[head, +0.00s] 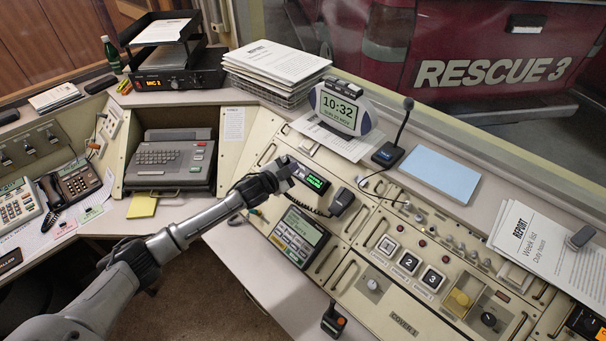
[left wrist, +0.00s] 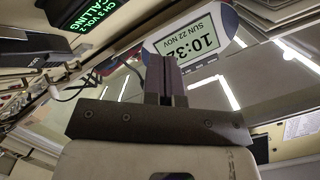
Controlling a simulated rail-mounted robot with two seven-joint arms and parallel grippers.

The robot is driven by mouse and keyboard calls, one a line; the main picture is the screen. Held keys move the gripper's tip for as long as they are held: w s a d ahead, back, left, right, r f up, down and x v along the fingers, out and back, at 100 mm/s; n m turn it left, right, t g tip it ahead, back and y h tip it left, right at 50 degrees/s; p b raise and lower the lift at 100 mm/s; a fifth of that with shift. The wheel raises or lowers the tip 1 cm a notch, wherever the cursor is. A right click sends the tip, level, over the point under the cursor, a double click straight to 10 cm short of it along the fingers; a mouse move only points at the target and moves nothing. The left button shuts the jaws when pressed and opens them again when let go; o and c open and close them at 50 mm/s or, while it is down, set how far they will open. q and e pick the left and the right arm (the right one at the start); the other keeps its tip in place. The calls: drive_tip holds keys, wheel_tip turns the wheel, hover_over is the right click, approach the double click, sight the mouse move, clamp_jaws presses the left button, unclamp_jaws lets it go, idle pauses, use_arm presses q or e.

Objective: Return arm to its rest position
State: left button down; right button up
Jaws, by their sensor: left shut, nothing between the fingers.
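My left arm (head: 190,228) reaches in from the lower left over the console. My left gripper (head: 297,169) is shut and empty. In the head view it appears just left of and above the small radio unit with a green display (head: 316,182); I cannot tell whether they touch. In the left wrist view the two dark fingers (left wrist: 165,78) are pressed together with nothing between them. The green display (left wrist: 75,12) shows upside down at the upper left there, reading "CALLING". My right gripper is not in view.
A clock (head: 340,108) stands behind the gripper, with a gooseneck microphone (head: 388,154) to its right. A handset (head: 342,202) and a touch panel (head: 299,237) lie close by. Numbered buttons (head: 409,262) are to the right. The floor (head: 215,285) is open at the lower left.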

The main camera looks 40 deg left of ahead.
use_arm(q)
drive_tip(key=shift+a, duration=0.1)
drive_tip(key=s+d+r+n+g+y, duration=0.1)
drive_tip(key=s+d+n+g, duration=0.15)
drive_tip(key=s+d, duration=0.55)
drive_tip(key=s+d+r+n+g+y, duration=0.15)
drive_tip(key=s+d+g, duration=0.35)
drive_tip(key=s, duration=0.6)
drive_tip(key=s+d+f+n+g+h, duration=0.1)
drive_tip(key=s+d+f+g, duration=0.15)
drive_tip(key=s+f, duration=0.4)
drive_tip(key=s+d+f+n+g+h, duration=0.1)
drive_tip(key=s+d+f, duration=0.2)
drive_tip(key=s, duration=0.6)
drive_tip(key=s+d+f+n+g+h, duration=0.1)
drive_tip(key=s+d+f, duration=0.2)
drive_tip(key=s+f, duration=0.35)
wheel_tip(320, 180, up, 32)
drive_tip(key=s+p, duration=0.1)
drive_tip(key=p, duration=2.9)
drive_tip(key=shift+s, duration=0.4)
drive_tip(key=shift+d+f+y, duration=0.1)
drive_tip(key=shift+y, duration=0.15)
